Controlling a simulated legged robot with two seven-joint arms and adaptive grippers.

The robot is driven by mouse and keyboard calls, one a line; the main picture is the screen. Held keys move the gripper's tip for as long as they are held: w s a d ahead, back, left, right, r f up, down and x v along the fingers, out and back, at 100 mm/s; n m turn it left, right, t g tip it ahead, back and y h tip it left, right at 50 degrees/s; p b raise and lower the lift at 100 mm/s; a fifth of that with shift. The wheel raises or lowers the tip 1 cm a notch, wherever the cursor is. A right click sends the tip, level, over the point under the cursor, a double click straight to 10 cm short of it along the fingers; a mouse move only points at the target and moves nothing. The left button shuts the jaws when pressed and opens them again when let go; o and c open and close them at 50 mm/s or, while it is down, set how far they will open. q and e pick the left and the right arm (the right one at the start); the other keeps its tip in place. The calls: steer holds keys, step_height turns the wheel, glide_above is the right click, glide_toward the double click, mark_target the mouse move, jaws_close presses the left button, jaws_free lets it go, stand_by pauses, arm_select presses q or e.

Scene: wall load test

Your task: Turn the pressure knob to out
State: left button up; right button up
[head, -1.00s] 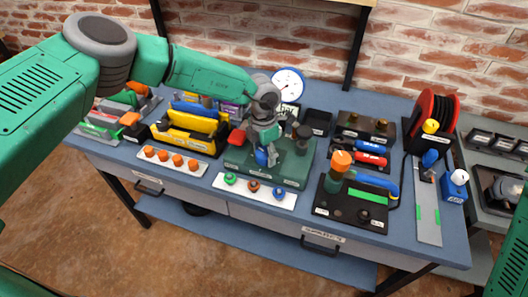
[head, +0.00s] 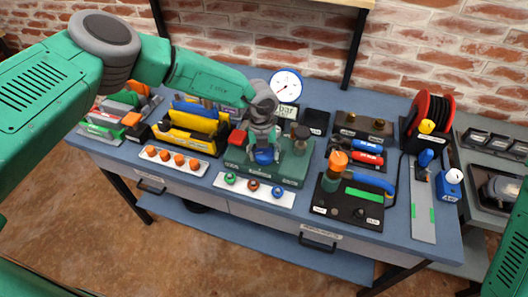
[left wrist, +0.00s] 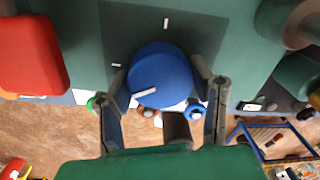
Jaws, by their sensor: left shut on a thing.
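The round blue pressure knob (head: 264,156) sits on a dark green test unit (head: 293,167). In the left wrist view the knob (left wrist: 162,73) fills the middle, its white pointer line aimed to the lower left. Two white tick marks show on the dark plate, one above the knob and one at its left. My left gripper (head: 264,146) is over the knob and shut on it, with one finger on each side in the left wrist view (left wrist: 162,90). Lettering at the ticks cannot be read. My right gripper is out of view.
A red button (left wrist: 28,52) is left of the knob, and a dark knob (head: 300,133) stands to its right. A white dial gauge (head: 286,84) rises behind. A white strip with coloured buttons (head: 253,190) lies in front. A black panel with an orange-topped handle (head: 338,160) is at right.

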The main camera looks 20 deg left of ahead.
mark_target(263, 152)
arm_select(q)
steer(key=n, duration=0.2)
steer(key=n+p, duration=0.1)
steer(key=n, duration=0.3)
steer(key=shift+w+r+p, duration=0.2)
steer(key=shift+w+p, duration=0.05)
steer(key=shift+p, duration=0.05)
steer(key=n+p, duration=0.1)
steer(key=n, duration=0.5)
steer(key=shift+w+a+y, duration=0.1)
steer(key=shift+y, duration=0.2)
steer(key=shift+t, duration=0.3)
steer(key=o, duration=1.2)
steer(key=shift+c, duration=0.2)
steer(key=shift+f, duration=0.15)
steer(key=shift+r, duration=0.45)
step_height(263, 152, up, 11)
steer(key=shift+s, duration=0.35)
